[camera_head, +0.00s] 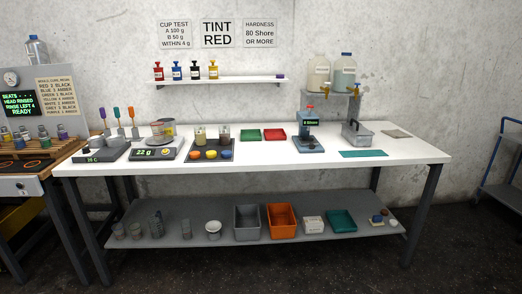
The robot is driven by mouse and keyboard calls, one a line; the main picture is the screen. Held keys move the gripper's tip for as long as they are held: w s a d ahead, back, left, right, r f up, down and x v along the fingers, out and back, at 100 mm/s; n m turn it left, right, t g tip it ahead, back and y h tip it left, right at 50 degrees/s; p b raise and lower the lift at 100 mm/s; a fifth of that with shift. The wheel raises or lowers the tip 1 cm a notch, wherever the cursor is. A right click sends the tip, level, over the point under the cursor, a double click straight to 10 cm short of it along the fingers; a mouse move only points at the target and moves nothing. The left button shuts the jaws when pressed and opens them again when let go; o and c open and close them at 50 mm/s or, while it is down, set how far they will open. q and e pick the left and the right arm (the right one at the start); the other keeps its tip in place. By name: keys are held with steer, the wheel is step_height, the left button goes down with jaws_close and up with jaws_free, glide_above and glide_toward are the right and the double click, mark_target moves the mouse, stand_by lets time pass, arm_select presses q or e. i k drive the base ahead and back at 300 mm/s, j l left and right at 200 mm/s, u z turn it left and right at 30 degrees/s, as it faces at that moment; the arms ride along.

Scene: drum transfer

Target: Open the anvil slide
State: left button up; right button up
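The hardness tester (308,140) stands on the white bench, right of its middle. It is a blue-grey stand with a small lit display reading in Shore and a red part on top. Its flat base (309,147) rests on the bench top. The anvil slide is too small to make out at this distance, and I cannot tell whether it is open or shut. Neither of my grippers shows in this view.
A teal mat (364,154) and metal tub (357,134) lie right. The bench front is mostly clear.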

mark_target(311, 142)
steer(key=i+j+z, duration=0.1)
steer(key=i+z, duration=0.25)
steer(key=i, duration=0.2)
steer(key=i+j+z, duration=0.35)
steer(key=i, duration=0.15)
steer(key=i+j+z, duration=0.35)
steer(key=i, duration=0.15)
